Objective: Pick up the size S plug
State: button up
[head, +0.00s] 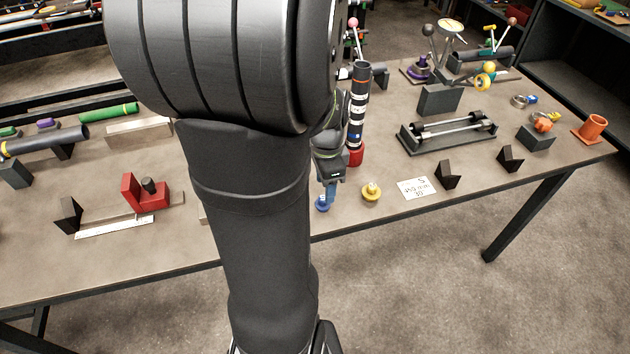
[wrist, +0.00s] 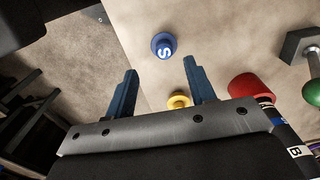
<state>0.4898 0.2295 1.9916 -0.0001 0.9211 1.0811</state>
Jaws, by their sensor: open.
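The size S plug is a blue round plug (wrist: 164,46) with a white S on top, standing on the table in the wrist view. In the head view the blue plug (head: 322,203) sits near the table's front edge, just below my gripper (head: 331,186). In the wrist view my gripper (wrist: 160,85) has two blue fingers spread apart with nothing between their tips. The plug shows beyond the fingertips, roughly centred between them. Whether the fingers are at the plug's height cannot be told.
A yellow plug (head: 371,191) stands just right of the blue one. Behind it is a tall black column with a red base (head: 355,156). A white card (head: 416,188) and black angled blocks (head: 447,175) lie further right. The table's front edge is close.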

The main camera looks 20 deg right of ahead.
jog(key=f, duration=0.5)
jog(key=shift+w+a+f, duration=0.1)
jog(key=shift+w+a, duration=0.2)
jog(key=shift+w, duration=0.05)
jog(key=shift+f, duration=0.65)
jog(key=c, duration=0.8)
